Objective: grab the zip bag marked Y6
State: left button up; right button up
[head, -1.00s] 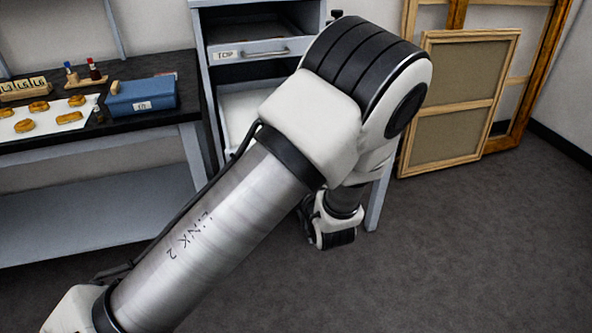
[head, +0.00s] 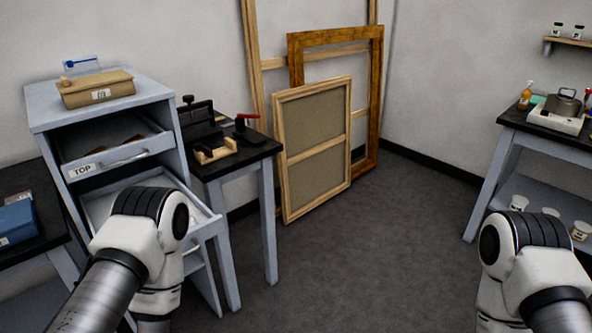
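I cannot make out any zip bag marked Y6 in the head view. A small clear packet with something blue (head: 82,66) stands on the cabinet top behind a tan box; I can read no mark on it. My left arm comes in at the lower left in front of the cabinet, and my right arm is at the lower right. Neither gripper shows; only arm links are in view.
The grey cabinet (head: 52,112) has a drawer labelled TOP (head: 118,155) and a lower drawer pulled out. The tan box (head: 97,89) sits on it. A dark-topped table (head: 240,160) holds clamps. Framed canvases (head: 315,150) lean on the wall. A right-hand bench (head: 510,122) holds a hot plate. The middle floor is clear.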

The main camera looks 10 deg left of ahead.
aim_at(20, 196)
jog(key=u, duration=1.1)
